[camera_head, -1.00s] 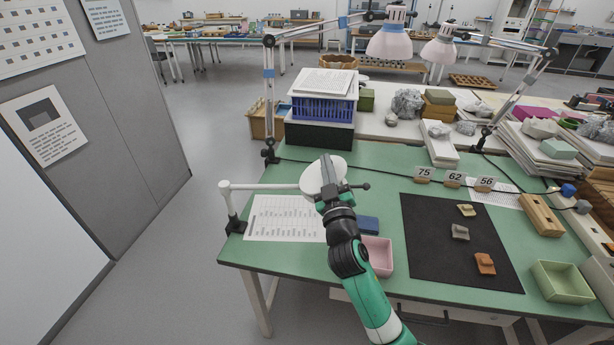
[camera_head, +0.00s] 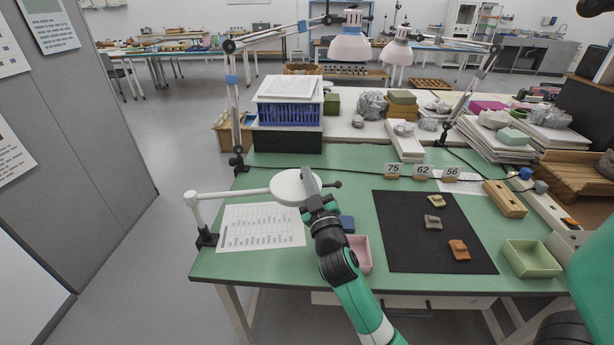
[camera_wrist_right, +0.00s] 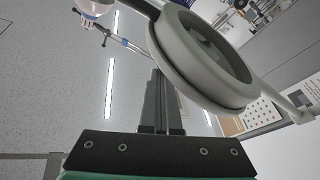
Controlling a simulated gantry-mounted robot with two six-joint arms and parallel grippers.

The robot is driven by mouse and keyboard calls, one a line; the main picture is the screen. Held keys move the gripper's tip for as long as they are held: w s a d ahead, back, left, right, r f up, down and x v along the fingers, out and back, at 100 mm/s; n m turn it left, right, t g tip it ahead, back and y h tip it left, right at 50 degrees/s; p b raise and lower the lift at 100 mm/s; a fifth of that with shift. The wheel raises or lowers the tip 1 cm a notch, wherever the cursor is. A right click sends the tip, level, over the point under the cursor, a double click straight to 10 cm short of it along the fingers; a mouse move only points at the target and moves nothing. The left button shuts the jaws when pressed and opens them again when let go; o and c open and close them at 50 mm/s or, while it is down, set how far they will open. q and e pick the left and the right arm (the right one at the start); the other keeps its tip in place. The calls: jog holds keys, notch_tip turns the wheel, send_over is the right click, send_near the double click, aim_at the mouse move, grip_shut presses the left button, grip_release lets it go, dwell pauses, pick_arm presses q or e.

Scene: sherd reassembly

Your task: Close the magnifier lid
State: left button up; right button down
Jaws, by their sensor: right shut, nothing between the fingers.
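The magnifier (camera_head: 288,189) is a white round head on a white side arm, held by a black clamp (camera_head: 206,238) at the table's left edge. Its top looks like a smooth, nearly level white disc in the head view. In the right wrist view the magnifier's grey ring (camera_wrist_right: 168,50) is seen from below, close up, with a dark inside. I cannot tell the lid's exact angle. My right gripper (camera_head: 309,183) is shut and empty, pointing up at the disc's right edge and hiding part of it. I cannot tell whether they touch. My left gripper is not in view.
A printed sheet (camera_head: 258,228) lies under the magnifier. A black mat (camera_head: 400,250) with three sherds and a green tray (camera_head: 532,259) lie to the right. A lamp post (camera_head: 235,120) stands behind.

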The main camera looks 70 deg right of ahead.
jog(key=shift+d+f, duration=0.1)
jog(key=shift+f, duration=0.1)
notch_tip(320, 180, up, 6)
jog(key=p, duration=0.5)
jog(key=shift+f, duration=0.1)
jog(key=shift+s+a+f+b, duration=0.25)
jog(key=shift+a+f+b, duration=0.1)
jog(key=shift+a+f, duration=0.25)
jog(key=shift+s+a+f+b, duration=0.3)
jog(key=shift+a+f, duration=0.15)
jog(key=shift+f, duration=0.1)
jog(key=v, duration=0.7)
jog(key=shift+w+a+b, duration=0.3)
jog(key=shift+a+b, duration=0.05)
jog(key=shift+a, duration=0.1)
jog(key=shift+w+r, duration=0.1)
